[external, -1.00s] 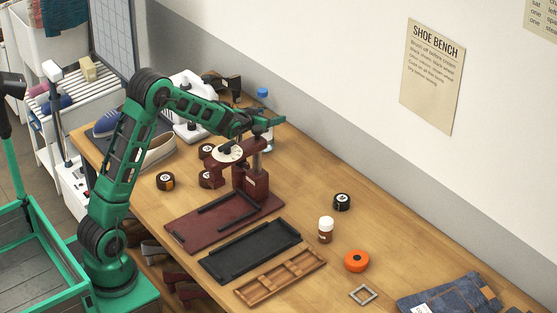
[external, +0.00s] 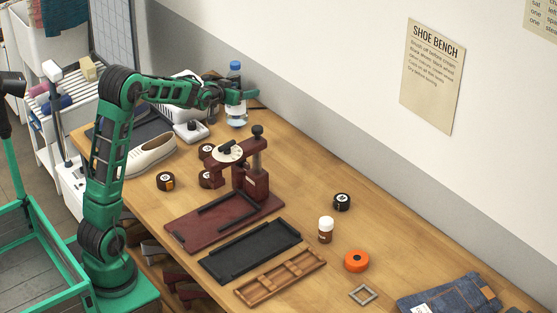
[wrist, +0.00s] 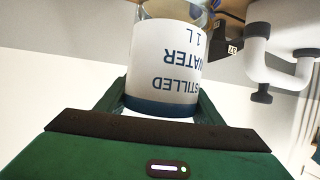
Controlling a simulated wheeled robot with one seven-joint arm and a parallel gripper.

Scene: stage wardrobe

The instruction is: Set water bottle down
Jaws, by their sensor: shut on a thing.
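The water bottle (external: 236,75) is clear with a blue cap and a white label. It stands upright near the back edge of the wooden bench top (external: 300,185). My gripper (external: 238,97) is shut around its middle, with a finger on each side. In the wrist view the bottle (wrist: 168,55) fills the space between the fingers, and its label reads upside down, "…STILLED WATER 1 L". I cannot tell whether the bottle's base touches the bench or hangs just above it.
A white appliance (external: 190,131) stands close left of the bottle, with a pale shoe (external: 152,157) nearer. A dark red press (external: 250,180) and several round tins are in front. A black tray (external: 250,250) and a wooden tray (external: 280,278) lie nearer. Bench right of the bottle is clear.

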